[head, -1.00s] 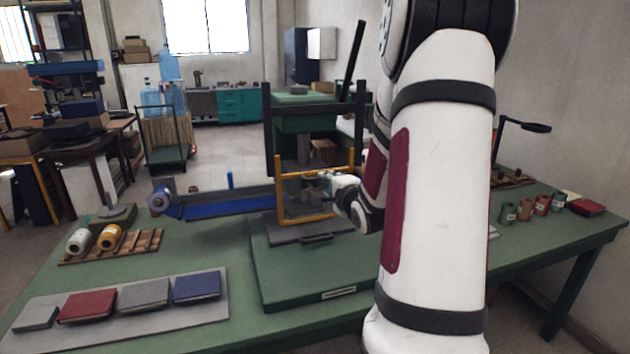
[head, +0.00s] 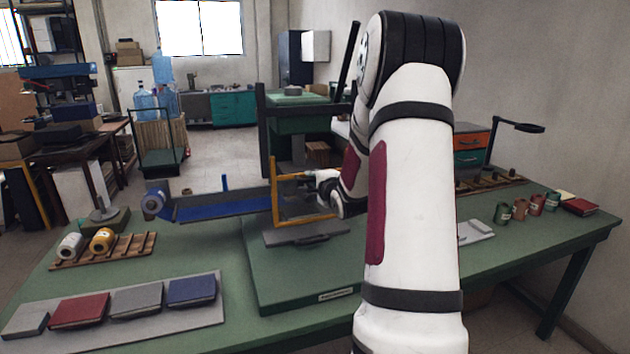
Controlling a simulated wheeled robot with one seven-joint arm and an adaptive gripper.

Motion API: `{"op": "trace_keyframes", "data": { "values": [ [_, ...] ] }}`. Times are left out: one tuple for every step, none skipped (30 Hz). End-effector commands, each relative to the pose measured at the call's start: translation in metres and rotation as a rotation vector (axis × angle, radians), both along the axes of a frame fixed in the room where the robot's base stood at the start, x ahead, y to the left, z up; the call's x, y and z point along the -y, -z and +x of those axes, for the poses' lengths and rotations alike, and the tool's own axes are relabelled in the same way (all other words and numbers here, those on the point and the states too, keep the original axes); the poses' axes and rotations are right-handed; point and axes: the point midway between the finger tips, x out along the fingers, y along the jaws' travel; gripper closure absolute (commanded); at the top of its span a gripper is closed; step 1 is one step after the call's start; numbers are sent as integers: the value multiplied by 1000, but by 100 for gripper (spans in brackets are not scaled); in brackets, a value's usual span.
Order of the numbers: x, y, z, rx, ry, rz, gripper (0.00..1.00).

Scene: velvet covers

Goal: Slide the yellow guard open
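The yellow guard (head: 275,203) is an upright open frame of bars at the front of the dark green press (head: 297,126). It stands above the grey plate (head: 285,236) with a dark handle on the green base. My gripper (head: 314,177) is at the right part of the guard, close to its upper bars. Its fingers are small and dark here, and I cannot make out whether they grip a bar. My white arm hides part of the press and the area to the right of the guard.
A blue strip feed (head: 225,207) runs left from the press. Several covers (head: 138,299) lie on a grey mat at front left, and spools (head: 102,240) sit on a wooden rack. Small rolls (head: 535,204) stand at right. The green table's front left is partly clear.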

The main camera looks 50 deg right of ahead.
Motion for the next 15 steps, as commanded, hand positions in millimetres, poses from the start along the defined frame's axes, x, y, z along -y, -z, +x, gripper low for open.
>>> {"op": "trace_keyframes", "data": {
  "values": [
    [0, 0, 0, 0, 0, 0, 100],
    [0, 0, 0, 0, 0, 0, 100],
    [0, 0, 0, 0, 0, 0, 100],
    [0, 0, 0, 0, 0, 0, 100],
    [0, 0, 0, 0, 0, 0, 100],
    [0, 0, 0, 0, 0, 0, 100],
    [0, 0, 0, 0, 0, 0, 100],
    [0, 0, 0, 0, 0, 0, 100],
    [0, 0, 0, 0, 0, 0, 100],
    [0, -1, 0, 0, 0, 0, 100],
    [0, -2, 0, 0, 0, 0, 100],
    [0, -5, -1, 0, -1, 0, 100],
    [0, -7, -1, 1, -1, 0, 100],
    [0, -10, -1, 1, -1, 0, 100],
    [-1, -14, -1, 0, -1, -1, 100]
  ]
}}
